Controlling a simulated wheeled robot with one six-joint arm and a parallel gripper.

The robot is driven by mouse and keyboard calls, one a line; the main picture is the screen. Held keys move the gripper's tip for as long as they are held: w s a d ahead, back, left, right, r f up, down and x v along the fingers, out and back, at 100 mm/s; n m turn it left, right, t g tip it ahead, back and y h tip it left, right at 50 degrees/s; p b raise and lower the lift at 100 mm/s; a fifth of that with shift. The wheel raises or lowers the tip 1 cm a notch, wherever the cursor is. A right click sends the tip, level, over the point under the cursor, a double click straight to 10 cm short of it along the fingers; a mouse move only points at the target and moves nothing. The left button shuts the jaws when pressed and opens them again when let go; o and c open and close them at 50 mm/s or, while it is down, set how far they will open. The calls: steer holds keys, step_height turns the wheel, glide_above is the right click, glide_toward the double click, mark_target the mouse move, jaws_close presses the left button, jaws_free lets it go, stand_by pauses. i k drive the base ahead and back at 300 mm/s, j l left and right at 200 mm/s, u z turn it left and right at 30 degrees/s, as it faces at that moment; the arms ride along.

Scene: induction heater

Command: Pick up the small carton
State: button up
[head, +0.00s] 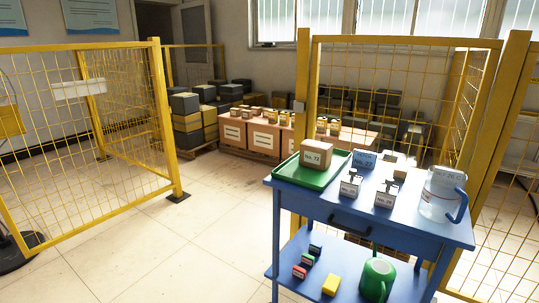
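A small brown carton (316,153) with a white label, which seems to read "No. 12", stands upright on a green tray (290,176). The tray lies on the left part of the blue cart's top (420,226). More small cartons (280,117) stand in rows on larger cardboard boxes (264,138) behind the fence. My gripper is not in view.
The cart top also holds a blue-white labelled box (363,160), two small labelled items (385,197) and a clear jug (442,194). The lower shelf holds a green watering can (376,279) and small coloured boxes (331,285). Yellow mesh fencing (80,130) stands around; the floor (170,240) at left is clear.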

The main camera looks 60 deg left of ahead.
mark_target(314, 154)
steer(key=u, duration=1.9)
